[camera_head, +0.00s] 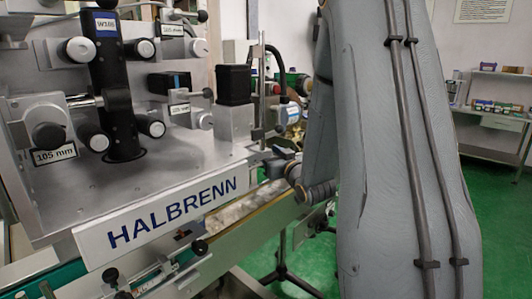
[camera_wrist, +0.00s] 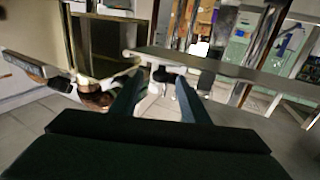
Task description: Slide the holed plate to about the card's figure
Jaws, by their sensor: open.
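My gripper (camera_wrist: 160,82) shows in the wrist view with two dark fingers apart and nothing between them. In the head view my grey arm fills the right half, and I cannot make out the fingers there. A white card (camera_head: 55,155) reading 105 mm sits at the left of the machine's face. Smaller cards (camera_head: 180,110) sit further right, too small to read surely. I cannot surely pick out the holed plate. A metal slide with a scale and black knobs (camera_head: 155,279) is low on the machine, below the HALBRENN sign (camera_head: 160,222).
The metal machine (camera_head: 190,155) with several knobs and a black column (camera_head: 115,85) fills the left. A conveyor (camera_head: 265,214) runs beside it. Green floor (camera_head: 315,262) shows beyond. A side table (camera_head: 490,130) stands at the far right.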

